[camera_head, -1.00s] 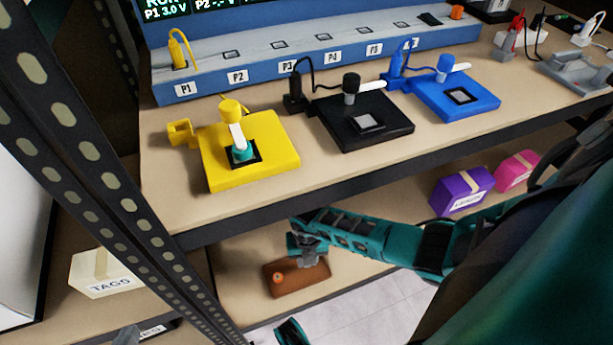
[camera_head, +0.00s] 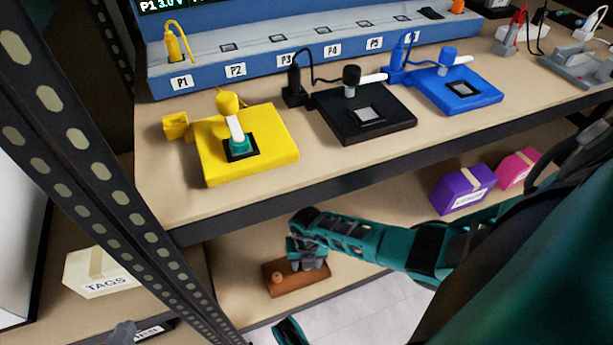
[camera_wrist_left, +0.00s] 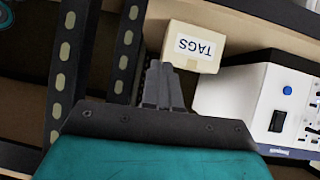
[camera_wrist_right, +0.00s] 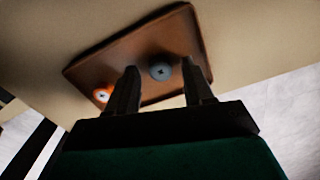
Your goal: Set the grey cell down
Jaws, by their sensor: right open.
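The grey cell (camera_wrist_right: 160,71), a round top with a cross mark, shows in the right wrist view at the brown tray (camera_wrist_right: 90,72). My right gripper (camera_wrist_right: 161,82) is open, with one finger on each side of the grey cell. In the head view, my right gripper (camera_head: 308,262) is over the right part of the brown tray (camera_head: 292,291) on the lower shelf and hides the grey cell. An orange cell (camera_wrist_right: 101,95) sits near the tray's left end. My left gripper (camera_wrist_left: 163,88) is shut and empty in front of the TAGS box.
On the upper shelf stand yellow (camera_head: 273,140), black (camera_head: 345,126) and blue (camera_head: 480,97) testers. The shelf edge (camera_head: 330,184) is above the tray. A TAGS box (camera_head: 100,272) is at left; purple (camera_head: 462,190) and pink (camera_head: 517,169) boxes are at right.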

